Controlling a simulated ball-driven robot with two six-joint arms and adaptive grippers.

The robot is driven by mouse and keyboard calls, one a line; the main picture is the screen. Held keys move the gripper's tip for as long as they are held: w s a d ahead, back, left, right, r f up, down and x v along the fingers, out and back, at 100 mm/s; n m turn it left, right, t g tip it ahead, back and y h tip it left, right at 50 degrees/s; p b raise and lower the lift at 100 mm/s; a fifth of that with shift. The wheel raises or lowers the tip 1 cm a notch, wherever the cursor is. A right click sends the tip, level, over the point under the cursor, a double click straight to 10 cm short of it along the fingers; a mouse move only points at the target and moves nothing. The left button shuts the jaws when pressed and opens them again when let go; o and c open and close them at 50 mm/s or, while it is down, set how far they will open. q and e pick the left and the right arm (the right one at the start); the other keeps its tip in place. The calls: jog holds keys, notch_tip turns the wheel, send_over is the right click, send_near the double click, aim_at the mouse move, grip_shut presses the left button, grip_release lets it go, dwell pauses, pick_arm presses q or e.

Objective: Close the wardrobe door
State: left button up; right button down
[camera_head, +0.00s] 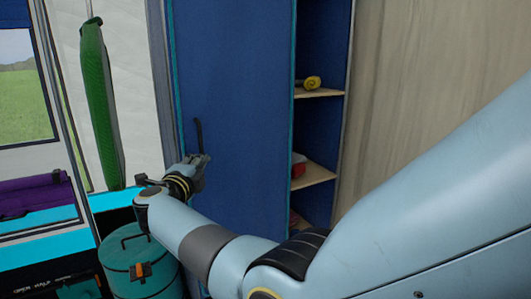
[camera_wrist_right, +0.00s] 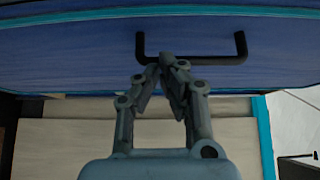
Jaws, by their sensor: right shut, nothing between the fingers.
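The wardrobe door (camera_head: 240,105) is a blue panel with teal edges. It stands open, with the wardrobe's shelves showing past its right edge. A dark bar handle (camera_head: 198,132) is on the door's left side. My right gripper (camera_head: 203,160) is at the lower part of this handle. In the right wrist view the handle (camera_wrist_right: 215,60) runs across the blue door (camera_wrist_right: 80,55). There my right gripper (camera_wrist_right: 166,62) is shut, its fingertips together at the handle bar and nothing between them. Whether they touch the bar I cannot tell. My left gripper is not in view.
The wardrobe's shelves (camera_head: 318,178) hold a yellow item (camera_head: 312,83) and a red-and-white item (camera_head: 298,166). A green hanging bag (camera_head: 99,105) is left of the door. A teal round container (camera_head: 138,262) stands below it. A purple case (camera_head: 35,195) lies at far left.

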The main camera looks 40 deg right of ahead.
notch_tip(320, 180, up, 10)
jog(key=s+f+n+y, duration=0.2)
jog(key=s+f+n, duration=0.5)
jog(key=f, duration=0.7)
jog(key=s+f+n+t+y, duration=0.1)
jog(key=s+f+n+y, duration=0.25)
jog(key=s+f, duration=0.8)
jog(key=s+f+n+y, duration=0.2)
jog(key=s+f+n, duration=0.45)
jog(key=f, duration=0.85)
jog(key=s+a+f+n+g+y, duration=0.2)
jog(key=s+f+n+g, duration=0.15)
jog(key=s+f, duration=0.6)
jog(key=s+a+f+n+g+y, duration=0.1)
jog(key=s+f+n+g+y, duration=0.2)
jog(key=s+f, duration=0.7)
jog(key=s+f+n+g, duration=0.2)
jog(key=s+n+g, duration=0.3)
jog(key=s, duration=1.7)
jog(key=shift+s+d, duration=0.2)
jog(key=shift+s, duration=0.15)
jog(key=shift+g+y, duration=0.25)
